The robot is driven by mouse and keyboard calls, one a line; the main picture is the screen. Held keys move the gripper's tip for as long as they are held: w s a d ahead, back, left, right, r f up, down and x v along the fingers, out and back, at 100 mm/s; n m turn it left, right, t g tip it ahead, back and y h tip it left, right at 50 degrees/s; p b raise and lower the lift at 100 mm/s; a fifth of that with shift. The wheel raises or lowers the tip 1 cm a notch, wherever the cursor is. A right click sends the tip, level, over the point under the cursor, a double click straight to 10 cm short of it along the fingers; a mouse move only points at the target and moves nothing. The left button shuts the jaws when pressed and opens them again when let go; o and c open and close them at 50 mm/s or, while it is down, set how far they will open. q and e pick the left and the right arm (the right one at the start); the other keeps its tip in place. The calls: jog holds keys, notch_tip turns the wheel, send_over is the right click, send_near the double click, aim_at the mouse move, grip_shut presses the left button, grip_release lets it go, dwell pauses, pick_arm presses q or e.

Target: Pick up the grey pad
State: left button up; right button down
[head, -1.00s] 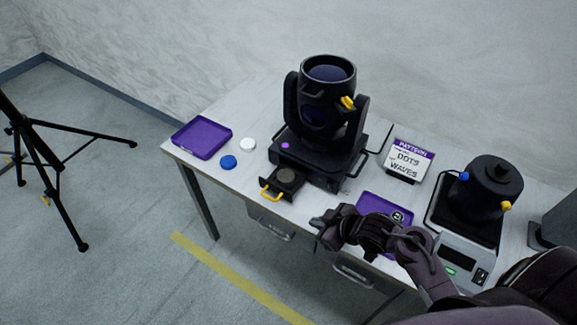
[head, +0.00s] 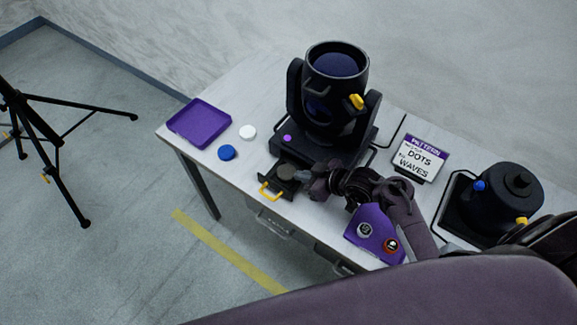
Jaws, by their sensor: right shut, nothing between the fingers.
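A round dark grey pad (head: 287,172) lies in the small open black drawer (head: 290,186) with a yellow handle, at the front of the black moving-head light (head: 330,105). My right gripper (head: 316,182) is just right of the drawer, close to the pad. It is shut and empty. Its arm comes in from the lower right and hides part of the table and of the right purple tray (head: 363,248). Whether the fingertips touch the drawer's edge cannot be told. My left gripper is not in view.
A purple tray (head: 198,124), a blue disc (head: 227,152) and a white disc (head: 248,132) are at the table's left. The right tray holds two patterned discs. A sign (head: 420,158) and a black can-shaped lamp (head: 505,200) stand at the right. A tripod (head: 48,150) stands on the floor.

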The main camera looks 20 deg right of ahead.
aim_at(282, 171)
jog(key=w+a, duration=0.2)
jog(key=w, duration=0.1)
jog(key=shift+w+a, duration=0.1)
jog(key=shift+w, duration=0.05)
jog(key=shift+w+a+f+p, duration=0.25)
jog(key=shift+w+a+p, duration=0.15)
jog(key=shift+p, duration=0.3)
jog(key=shift+f, duration=0.6)
jog(key=shift+s+f, duration=0.1)
jog(key=shift+s, duration=0.05)
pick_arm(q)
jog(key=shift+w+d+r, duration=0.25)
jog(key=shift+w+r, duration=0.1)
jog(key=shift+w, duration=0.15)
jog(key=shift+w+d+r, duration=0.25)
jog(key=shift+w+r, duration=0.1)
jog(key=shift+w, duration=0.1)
